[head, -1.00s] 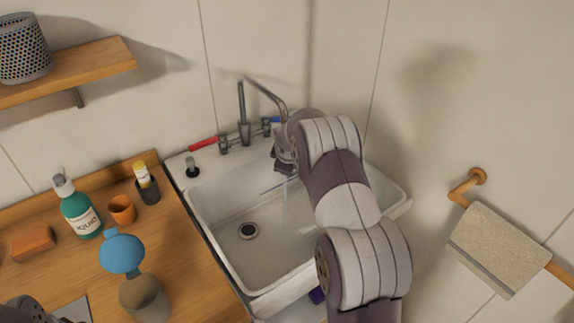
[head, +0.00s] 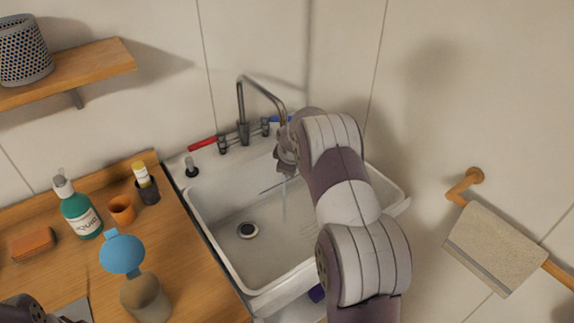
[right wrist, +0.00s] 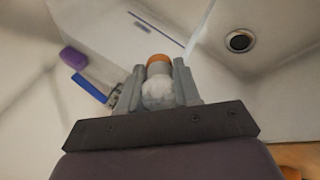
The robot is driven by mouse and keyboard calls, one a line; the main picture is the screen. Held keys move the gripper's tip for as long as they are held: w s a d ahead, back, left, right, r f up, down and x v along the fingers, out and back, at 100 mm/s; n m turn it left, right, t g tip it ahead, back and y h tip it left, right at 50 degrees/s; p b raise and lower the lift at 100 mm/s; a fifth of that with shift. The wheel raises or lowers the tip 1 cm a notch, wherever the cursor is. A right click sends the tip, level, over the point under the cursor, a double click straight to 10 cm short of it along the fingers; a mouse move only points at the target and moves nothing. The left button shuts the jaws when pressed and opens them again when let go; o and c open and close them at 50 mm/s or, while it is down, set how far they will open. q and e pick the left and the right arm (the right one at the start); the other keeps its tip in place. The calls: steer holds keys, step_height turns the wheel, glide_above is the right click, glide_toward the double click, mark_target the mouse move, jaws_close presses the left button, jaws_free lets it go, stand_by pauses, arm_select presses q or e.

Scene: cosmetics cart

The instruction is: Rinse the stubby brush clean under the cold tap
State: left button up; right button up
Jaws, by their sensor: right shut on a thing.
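My right gripper (head: 286,168) is over the white sink (head: 222,274), just below the end of the tap spout (head: 262,91). In the right wrist view my right gripper (right wrist: 158,82) is shut on a short whitish piece with an orange end, which looks like the stubby brush (right wrist: 158,64). The head view does not show the brush clearly. A faint water stream (head: 285,206) falls below the gripper into the sink. The blue cold tap handle (head: 277,119) is partly hidden by my right arm. Of my left arm only a dark part shows at the bottom left.
The red tap handle (head: 202,143) is on the left. A towel (head: 492,250) hangs at right.

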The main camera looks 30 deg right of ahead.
arm_select(q)
steer(key=shift+f, duration=0.15)
arm_select(e)
steer(key=shift+w+a, duration=0.35)
steer(key=shift+s+a+f+b, duration=0.1)
steer(key=shift+s+a+b, duration=0.15)
steer(key=shift+b, duration=0.15)
arm_select(q)
step_height(320, 180, down, 4)
steer(key=b, duration=0.4)
steer(key=shift+f, duration=0.25)
arm_select(e)
steer(key=s+a, duration=0.4)
steer(key=s, duration=0.1)
steer(key=shift+s+a, duration=0.3)
steer(key=shift+a, duration=0.1)
arm_select(q)
steer(key=shift+r+p, duration=0.25)
steer(key=shift+p, duration=0.05)
arm_select(e)
steer(key=s+a+r, duration=0.3)
steer(key=r, duration=0.1)
steer(key=shift+s+a, duration=0.15)
steer(key=shift+s, duration=0.2)
steer(key=shift+r, duration=0.1)
